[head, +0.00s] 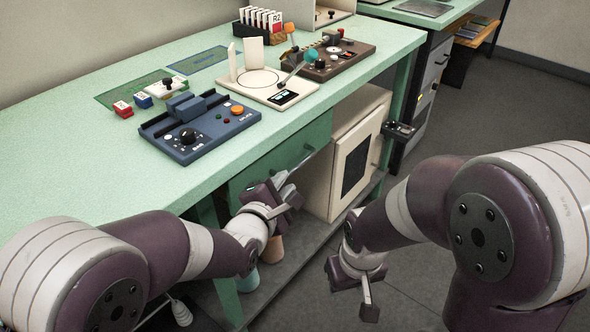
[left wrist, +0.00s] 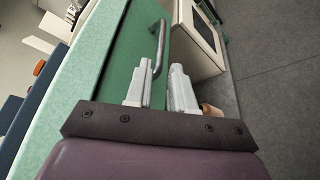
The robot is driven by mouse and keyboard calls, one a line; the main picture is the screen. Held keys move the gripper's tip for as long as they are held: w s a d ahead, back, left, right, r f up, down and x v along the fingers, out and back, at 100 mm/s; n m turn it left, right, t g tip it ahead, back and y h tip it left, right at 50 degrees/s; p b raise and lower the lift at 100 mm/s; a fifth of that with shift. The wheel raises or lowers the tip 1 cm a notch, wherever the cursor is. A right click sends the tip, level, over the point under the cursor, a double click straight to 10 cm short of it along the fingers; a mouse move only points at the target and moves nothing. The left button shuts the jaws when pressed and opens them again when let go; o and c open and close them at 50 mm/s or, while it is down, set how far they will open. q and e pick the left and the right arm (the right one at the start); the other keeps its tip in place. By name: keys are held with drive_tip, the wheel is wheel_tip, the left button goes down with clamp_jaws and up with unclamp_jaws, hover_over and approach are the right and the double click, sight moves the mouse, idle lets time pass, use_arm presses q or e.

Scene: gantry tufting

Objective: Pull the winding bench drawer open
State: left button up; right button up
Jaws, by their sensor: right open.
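The winding bench drawer (head: 258,172) is a green front under the bench's tabletop edge and looks closed. Its grey bar handle (head: 301,160) sits on that front, and the handle also shows in the left wrist view (left wrist: 159,45). My left gripper (head: 284,182) is in front of the drawer, close to the handle. In the left wrist view its two pale fingers (left wrist: 162,84) are apart, with the near end of the handle just beyond the gap. I cannot tell whether they touch it. My right gripper (head: 350,284) hangs open and empty over the floor, away from the bench.
The mint-green bench top (head: 60,165) carries a blue control box (head: 200,127), a cream plate device (head: 268,92) and a brown control panel (head: 328,62). A cream cabinet (head: 358,140) stands under the bench, right of the drawer. Grey floor (head: 420,300) lies clear at the right.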

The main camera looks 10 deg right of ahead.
sight(293, 171)
use_arm(q)
drive_tip(key=b+x, duration=0.1)
drive_tip(key=x, duration=0.7)
drive_tip(key=shift+w, duration=0.15)
clamp_jaws()
